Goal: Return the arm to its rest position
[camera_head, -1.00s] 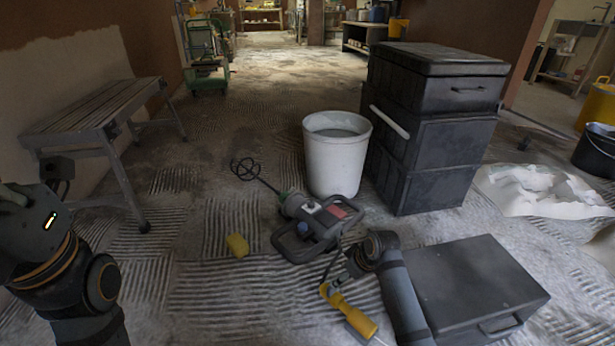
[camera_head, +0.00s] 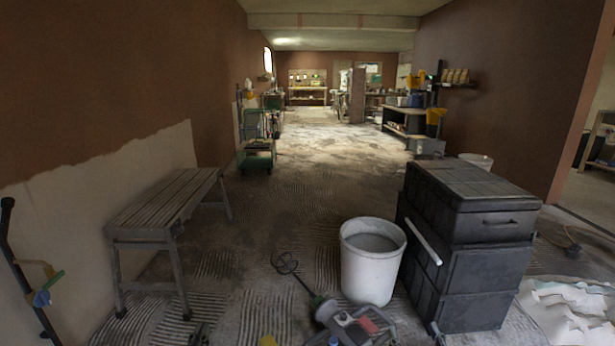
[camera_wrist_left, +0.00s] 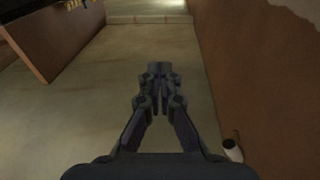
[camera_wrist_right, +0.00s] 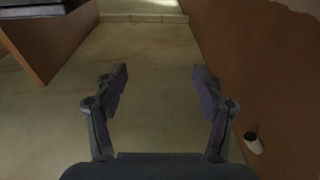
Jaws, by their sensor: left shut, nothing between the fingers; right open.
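My left gripper (camera_wrist_left: 158,78) shows in the left wrist view with its fingers together and nothing between them. My right gripper (camera_wrist_right: 160,78) shows in the right wrist view with its fingers wide apart and empty. Both are clear of any object, with a pale plain surface and brown walls beyond them. In the head view only small dark bits at the bottom edge may belong to my arms; I cannot tell for sure.
A wooden bench (camera_head: 170,208) stands left by the wall. A white bucket (camera_head: 371,275) stands beside stacked black boxes (camera_head: 478,265). A mixer (camera_head: 352,330) lies in front of the bucket.

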